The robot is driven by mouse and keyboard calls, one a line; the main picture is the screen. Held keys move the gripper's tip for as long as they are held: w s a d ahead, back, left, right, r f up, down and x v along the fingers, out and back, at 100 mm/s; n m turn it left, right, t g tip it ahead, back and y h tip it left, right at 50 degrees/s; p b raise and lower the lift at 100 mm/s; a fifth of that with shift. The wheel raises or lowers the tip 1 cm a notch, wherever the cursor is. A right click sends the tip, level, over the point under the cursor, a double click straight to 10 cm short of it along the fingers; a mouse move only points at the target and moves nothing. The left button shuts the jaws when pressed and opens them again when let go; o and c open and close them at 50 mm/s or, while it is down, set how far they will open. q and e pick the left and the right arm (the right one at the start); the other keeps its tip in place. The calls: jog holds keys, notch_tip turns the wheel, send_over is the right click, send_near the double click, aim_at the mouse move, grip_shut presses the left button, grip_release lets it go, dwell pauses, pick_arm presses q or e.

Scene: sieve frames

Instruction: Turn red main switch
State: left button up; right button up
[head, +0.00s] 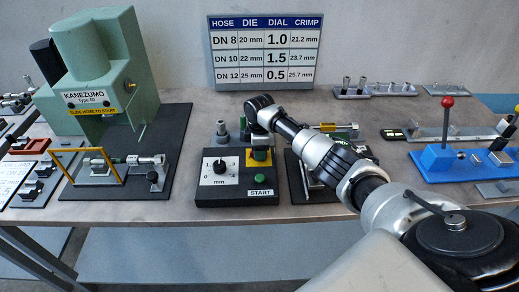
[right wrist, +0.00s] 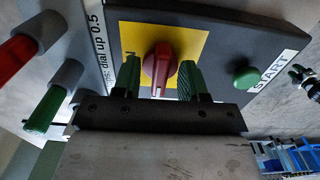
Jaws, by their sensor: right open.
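The red main switch (right wrist: 159,68) is a knob on a yellow plate (right wrist: 198,45) on a dark control box, seen in the right wrist view. My right gripper (right wrist: 160,63) is open, with one green finger on each side of the switch. The fingers are very near it; I cannot tell whether they touch. In the head view my right gripper (head: 259,143) points down over the yellow plate and hides the switch. The control box (head: 205,196) also carries a white dial (head: 219,171) and a green START button (head: 261,179). My left gripper is not in view.
A green press (head: 105,62) stands at the left on a dark base. A white-and-blue chart (head: 265,52) hangs behind. Fixtures stand right of the box, with a blue base (head: 437,163) bearing a red-knobbed lever. In the wrist view, red (right wrist: 18,55) and green (right wrist: 45,110) pegs stand beside the box.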

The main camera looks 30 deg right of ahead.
notch_tip(320, 180, up, 11)
jog(key=b, duration=0.2)
jog(key=shift+f, duration=0.1)
dwell(0.5)
